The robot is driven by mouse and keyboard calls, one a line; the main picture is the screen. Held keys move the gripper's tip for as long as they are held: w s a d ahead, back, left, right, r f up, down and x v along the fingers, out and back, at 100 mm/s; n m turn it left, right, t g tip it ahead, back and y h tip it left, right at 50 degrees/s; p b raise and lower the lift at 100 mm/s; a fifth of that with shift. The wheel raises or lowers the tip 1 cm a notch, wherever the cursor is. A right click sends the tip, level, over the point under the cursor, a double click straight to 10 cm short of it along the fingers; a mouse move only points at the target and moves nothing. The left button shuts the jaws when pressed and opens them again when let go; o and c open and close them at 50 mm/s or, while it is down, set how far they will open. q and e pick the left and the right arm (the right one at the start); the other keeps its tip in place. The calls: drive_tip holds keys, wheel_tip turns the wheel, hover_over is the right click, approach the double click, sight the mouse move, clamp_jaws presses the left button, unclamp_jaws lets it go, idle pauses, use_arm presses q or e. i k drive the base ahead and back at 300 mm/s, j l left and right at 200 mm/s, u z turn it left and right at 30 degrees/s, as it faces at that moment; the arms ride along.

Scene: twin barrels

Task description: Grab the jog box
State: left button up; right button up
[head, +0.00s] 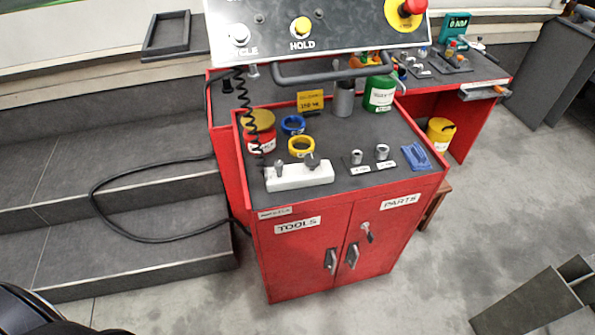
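A white box with two grey knobs (300,175), which looks like the jog box, lies near the front left of the red cabinet's dark top (350,135). A black coiled cord (249,115) hangs from the control panel (315,28) above and runs down to the box's left end. No label on the box can be read. Neither of my grippers is in view, and nothing is seen holding the box.
Close around the box are a red can (259,138), a yellow ring (301,146) and small metal sockets (382,152). A blue holder (416,157) is at the right edge. The panel's handle bar (330,72) overhangs the back. Floor in front is clear.

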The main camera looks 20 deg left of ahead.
sight(294, 176)
drive_tip(key=i+l+u, duration=0.2)
drive_tip(key=u, duration=0.3)
drive_tip(key=i+l+u, duration=0.15)
drive_tip(key=l+u, duration=0.2)
drive_tip(key=u, duration=0.15)
